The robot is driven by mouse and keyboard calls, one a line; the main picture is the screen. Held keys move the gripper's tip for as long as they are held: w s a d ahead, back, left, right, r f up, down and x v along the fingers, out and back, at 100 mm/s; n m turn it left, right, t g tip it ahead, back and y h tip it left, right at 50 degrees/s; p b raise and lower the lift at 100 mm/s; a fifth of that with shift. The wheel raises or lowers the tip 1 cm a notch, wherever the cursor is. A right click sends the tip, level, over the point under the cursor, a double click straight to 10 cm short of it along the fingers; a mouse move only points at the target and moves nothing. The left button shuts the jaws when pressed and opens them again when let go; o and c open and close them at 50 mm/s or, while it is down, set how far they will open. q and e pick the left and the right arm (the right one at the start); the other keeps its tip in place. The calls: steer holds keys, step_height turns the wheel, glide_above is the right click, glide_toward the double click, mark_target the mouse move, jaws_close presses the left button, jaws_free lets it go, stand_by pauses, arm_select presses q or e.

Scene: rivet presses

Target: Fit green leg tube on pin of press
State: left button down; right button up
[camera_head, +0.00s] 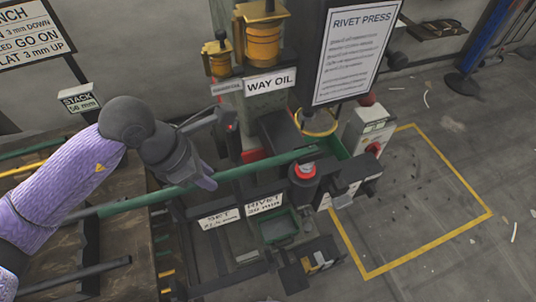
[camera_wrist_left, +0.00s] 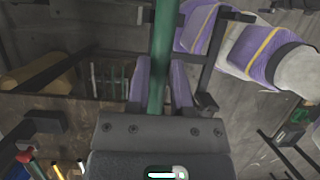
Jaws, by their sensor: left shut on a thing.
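The green leg tube (camera_head: 258,163) runs slantwise across the head view, from the rack at left up to the press at right. My left gripper (camera_head: 205,183) is shut on the tube partway along its length. In the left wrist view the tube (camera_wrist_left: 162,50) passes between the two purple fingers (camera_wrist_left: 161,88). The rivet press (camera_head: 282,135) stands at the centre. The tube's right end reaches the press head, close to a red-ringed round part (camera_head: 304,172). I cannot tell whether it touches there. I cannot make out the pin. My right gripper is not in view.
A rack with other tubes (camera_head: 40,165) is at left. A rivet press sign (camera_head: 353,52) and yellow oil cups (camera_head: 262,40) stand above the press. A green rivet tray (camera_head: 279,228) sits below the tube. Yellow-outlined floor (camera_head: 415,215) at right is clear apart from small scraps.

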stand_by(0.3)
arm_select(q)
steer(key=shift+c, duration=2.2)
jaws_free()
steer(key=w+p+v, duration=0.1)
steer(key=v, duration=0.9)
steer(key=shift+s+p, duration=0.35)
steer(key=shift+s, duration=0.1)
